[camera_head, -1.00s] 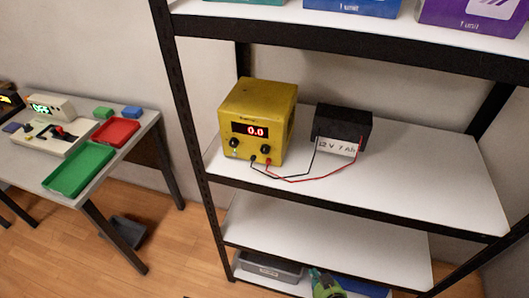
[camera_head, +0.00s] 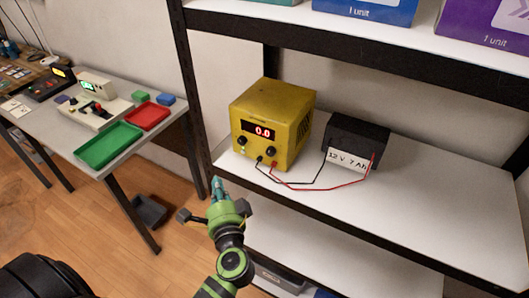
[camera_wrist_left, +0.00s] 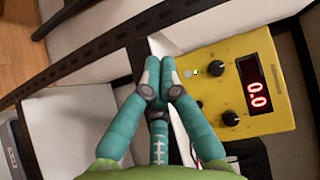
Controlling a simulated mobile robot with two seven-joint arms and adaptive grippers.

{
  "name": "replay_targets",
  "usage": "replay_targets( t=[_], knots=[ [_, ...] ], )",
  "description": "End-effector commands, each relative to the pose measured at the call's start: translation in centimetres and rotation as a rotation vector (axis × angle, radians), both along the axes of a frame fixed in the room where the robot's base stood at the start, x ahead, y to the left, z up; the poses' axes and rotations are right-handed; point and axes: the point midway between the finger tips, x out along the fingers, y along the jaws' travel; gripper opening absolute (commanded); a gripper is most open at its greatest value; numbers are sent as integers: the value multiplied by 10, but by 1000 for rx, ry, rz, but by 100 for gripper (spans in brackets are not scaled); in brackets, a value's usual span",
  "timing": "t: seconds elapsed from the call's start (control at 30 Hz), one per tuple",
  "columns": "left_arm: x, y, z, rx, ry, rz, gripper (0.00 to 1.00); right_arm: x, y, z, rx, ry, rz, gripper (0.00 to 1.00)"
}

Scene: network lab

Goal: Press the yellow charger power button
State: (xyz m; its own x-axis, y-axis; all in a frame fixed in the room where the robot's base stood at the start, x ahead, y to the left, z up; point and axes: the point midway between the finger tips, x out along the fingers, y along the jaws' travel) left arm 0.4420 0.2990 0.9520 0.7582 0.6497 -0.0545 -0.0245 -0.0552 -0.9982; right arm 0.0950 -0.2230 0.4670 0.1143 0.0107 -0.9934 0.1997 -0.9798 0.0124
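The yellow charger (camera_head: 290,110) stands on the middle shelf with its red display reading 0.0. A small pale button (camera_head: 243,151) sits low on its front, below the left knob; it also shows in the left wrist view (camera_wrist_left: 190,73). My left gripper (camera_head: 219,186) is in front of the shelf edge, lower and left of the charger. In the left wrist view its teal fingers (camera_wrist_left: 167,63) are together, with nothing between them, and their tips appear just left of the button. I cannot tell the gap in depth. My right gripper is not in view.
A black battery (camera_head: 355,142) stands right of the charger, joined by red and black leads. The shelf's black front edge (camera_head: 330,214) and left upright (camera_head: 190,100) are close to my left arm. A table with green and red trays (camera_head: 110,147) is at left.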

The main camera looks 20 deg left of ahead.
Motion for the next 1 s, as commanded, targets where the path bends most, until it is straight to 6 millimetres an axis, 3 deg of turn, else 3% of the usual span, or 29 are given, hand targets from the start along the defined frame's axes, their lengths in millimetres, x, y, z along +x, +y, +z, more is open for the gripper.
replay_targets(
  t=[0.13,0.57,1.0],
  knots=[
    [-2,2,11,16,-21,14,0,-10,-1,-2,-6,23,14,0],
    [3,2,11,16,-22,14,0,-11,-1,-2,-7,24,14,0],
    [59,-3,11,15,-22,13,0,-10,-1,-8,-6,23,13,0]
  ],
)
